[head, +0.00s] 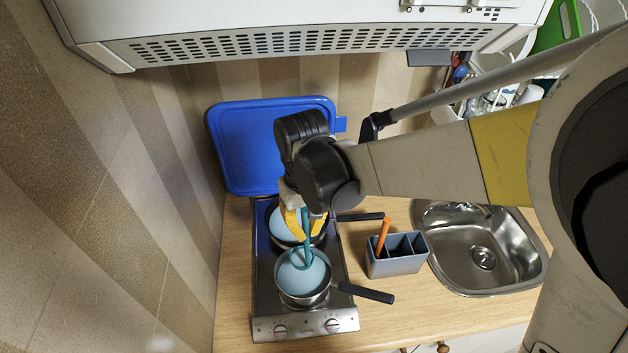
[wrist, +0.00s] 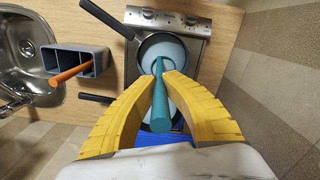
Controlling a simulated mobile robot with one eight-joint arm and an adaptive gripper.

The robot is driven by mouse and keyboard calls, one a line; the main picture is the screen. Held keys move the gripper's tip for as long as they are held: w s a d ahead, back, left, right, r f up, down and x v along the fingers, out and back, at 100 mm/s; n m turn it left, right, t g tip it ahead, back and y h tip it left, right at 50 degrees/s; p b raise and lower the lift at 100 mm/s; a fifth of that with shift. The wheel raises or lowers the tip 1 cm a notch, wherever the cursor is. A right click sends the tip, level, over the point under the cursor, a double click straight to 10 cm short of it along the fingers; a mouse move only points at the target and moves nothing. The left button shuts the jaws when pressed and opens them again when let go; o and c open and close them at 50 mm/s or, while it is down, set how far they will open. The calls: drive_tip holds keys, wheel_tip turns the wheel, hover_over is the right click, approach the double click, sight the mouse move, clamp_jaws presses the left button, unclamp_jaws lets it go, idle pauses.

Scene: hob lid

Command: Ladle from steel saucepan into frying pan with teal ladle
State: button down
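The steel saucepan (head: 324,292) stands on the front of the hob and holds pale blue liquid (head: 290,277); it also shows in the wrist view (wrist: 182,39). The dark frying pan (head: 272,237) sits behind it, also with pale blue contents, and is partly hidden by my gripper. My gripper (head: 304,222) is shut on the teal ladle (wrist: 162,98), with its yellow fingers (wrist: 161,76) either side of the handle. The ladle points down over the saucepan, its bowl end (head: 301,262) at the liquid. I cannot tell how deep the bowl is.
The saucepan handle (head: 367,292) and frying pan handle (head: 360,217) stick out right. A grey utensil holder (head: 397,262) with an orange-handled tool (head: 383,238) stands beside the hob, then the sink (head: 482,252). A raised blue lid (head: 235,150) is behind; a range hood (head: 270,42) hangs above.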

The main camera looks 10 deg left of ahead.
drive_tip(key=w+a, duration=0.2)
drive_tip(key=w, duration=0.8)
drive_tip(key=w+a+b, duration=0.1)
drive_tip(key=w+a, duration=0.2)
drive_tip(key=w, duration=0.8)
idle(0.6)
idle(0.4)
